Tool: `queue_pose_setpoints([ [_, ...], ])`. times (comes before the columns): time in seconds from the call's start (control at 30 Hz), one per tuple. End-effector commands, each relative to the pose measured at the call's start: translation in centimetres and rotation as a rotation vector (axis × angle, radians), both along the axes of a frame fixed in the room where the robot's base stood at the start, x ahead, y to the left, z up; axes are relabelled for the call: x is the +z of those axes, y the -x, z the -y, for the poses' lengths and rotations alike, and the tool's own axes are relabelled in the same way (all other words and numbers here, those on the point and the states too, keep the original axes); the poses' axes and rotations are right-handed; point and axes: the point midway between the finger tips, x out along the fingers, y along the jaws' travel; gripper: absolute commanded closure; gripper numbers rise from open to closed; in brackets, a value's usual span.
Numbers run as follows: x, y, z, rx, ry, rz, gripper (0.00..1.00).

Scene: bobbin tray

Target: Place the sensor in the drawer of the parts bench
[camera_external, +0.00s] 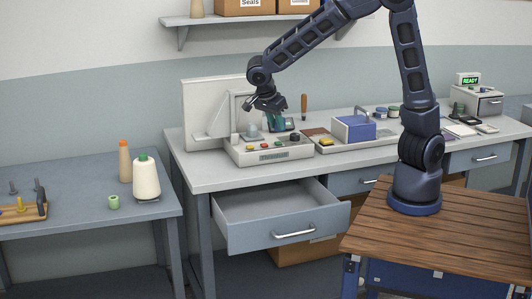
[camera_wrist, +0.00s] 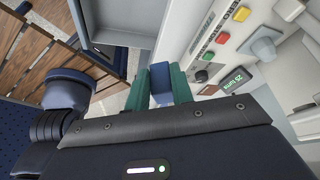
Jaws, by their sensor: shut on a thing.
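My gripper (camera_external: 274,119) is above the back of the parts bench, over the control box. In the wrist view its green fingers (camera_wrist: 166,90) are shut on a small dark blue block (camera_wrist: 161,76), which appears to be the sensor. The fingers hide its sides, and I cannot make it out clearly in the external view. The bench's left drawer (camera_external: 290,238) is pulled open and looks empty. It is below and in front of my gripper, and part of it shows at the upper left of the wrist view (camera_wrist: 116,58).
The control box (camera_external: 270,154) with coloured buttons stands under my gripper. A tray (camera_external: 330,146) with a blue box (camera_external: 353,128) is to its right. A white machine (camera_external: 205,112) stands behind. A wooden-topped table (camera_external: 455,232) is at the right; a side table (camera_external: 80,215) holds spools.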

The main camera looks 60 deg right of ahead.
Motion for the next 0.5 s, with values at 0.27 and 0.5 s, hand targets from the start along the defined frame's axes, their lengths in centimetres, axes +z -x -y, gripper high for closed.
queue_pose_setpoints([
  [0.27, -1.5, 2.8, 1.3, -0.085, 0.002, -0.001, 0.99],
  [0.5, -3.9, 2.7, 1.4, -0.084, 0.003, -0.002, 0.99],
])
